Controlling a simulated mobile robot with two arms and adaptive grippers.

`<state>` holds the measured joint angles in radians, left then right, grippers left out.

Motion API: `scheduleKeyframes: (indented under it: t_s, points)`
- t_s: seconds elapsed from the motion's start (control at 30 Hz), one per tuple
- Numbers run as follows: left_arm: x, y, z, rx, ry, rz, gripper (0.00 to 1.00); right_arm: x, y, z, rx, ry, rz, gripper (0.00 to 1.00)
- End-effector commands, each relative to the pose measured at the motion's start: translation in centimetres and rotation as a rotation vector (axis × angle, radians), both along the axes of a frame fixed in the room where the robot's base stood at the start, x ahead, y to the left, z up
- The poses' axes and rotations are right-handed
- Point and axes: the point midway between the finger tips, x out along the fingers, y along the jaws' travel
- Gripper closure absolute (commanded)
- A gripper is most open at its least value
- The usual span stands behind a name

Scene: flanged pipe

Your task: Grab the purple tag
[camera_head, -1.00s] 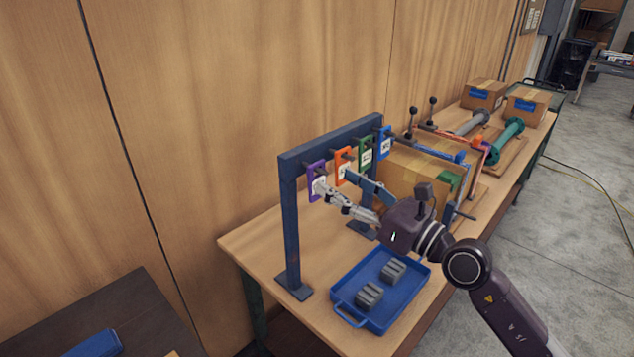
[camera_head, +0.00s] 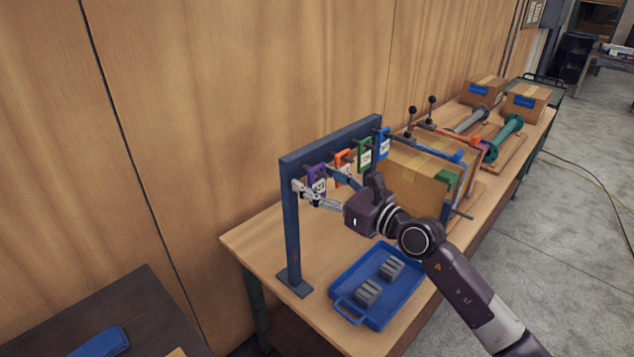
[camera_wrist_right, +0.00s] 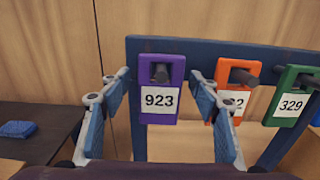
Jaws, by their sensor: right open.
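The purple tag (camera_head: 318,175) hangs on a peg at the left end of the blue rack (camera_head: 340,140). In the right wrist view the purple tag (camera_wrist_right: 161,67) faces me and bears the number 923. My right gripper (camera_head: 316,183) is open at the tag. In the wrist view its two fingers (camera_wrist_right: 153,88) show on either side of the tag, with visible space at both sides. The peg passes through the tag's upper hole. Whether the fingertips reach the tag's depth is hard to tell. My left gripper is not in view.
Orange (camera_head: 342,162), green (camera_head: 365,155) and blue (camera_head: 384,143) tags hang to the right; the right finger shows close to the orange tag. A blue tray (camera_head: 347,310) with grey blocks sits below on the wooden table. A cardboard box (camera_head: 415,178) stands behind my wrist.

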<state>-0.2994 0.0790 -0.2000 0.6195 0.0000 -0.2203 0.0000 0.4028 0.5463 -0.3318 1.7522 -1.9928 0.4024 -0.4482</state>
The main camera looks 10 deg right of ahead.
Motion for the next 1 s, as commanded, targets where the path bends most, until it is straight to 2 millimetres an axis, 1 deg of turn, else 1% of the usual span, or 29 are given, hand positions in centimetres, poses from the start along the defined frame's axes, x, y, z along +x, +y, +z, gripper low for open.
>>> scheduleKeyframes:
  t_s: [0.07, 0.17, 0.4, 0.43, 0.7, 0.87, 1.0]
  points:
    - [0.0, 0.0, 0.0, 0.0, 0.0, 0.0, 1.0, 0.0, 0.0, 0.0, 0.0, 0.0, 0.0, 0.44]
    - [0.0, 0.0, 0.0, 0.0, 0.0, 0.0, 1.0, 0.0, 0.0, 0.0, 0.0, 0.0, 0.0, 0.53]
    - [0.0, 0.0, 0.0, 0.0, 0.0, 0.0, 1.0, 0.0, -0.1, 0.0, 0.001, 0.001, 0.0, 0.8]
    - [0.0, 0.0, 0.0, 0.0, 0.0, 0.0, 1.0, 0.0, -0.1, 0.0, 0.001, 0.001, 0.0, 0.82]
    - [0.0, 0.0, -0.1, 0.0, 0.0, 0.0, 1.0, 0.0, -0.1, 0.1, 0.001, 0.0, 0.0, 0.82]
    - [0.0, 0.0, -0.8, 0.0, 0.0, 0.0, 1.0, 0.0, -0.1, 0.5, 0.001, -0.003, -0.001, 0.82]
    - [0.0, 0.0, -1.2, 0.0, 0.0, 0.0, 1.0, -1.7, -1.2, 0.3, -0.001, 0.002, -0.001, 0.82]
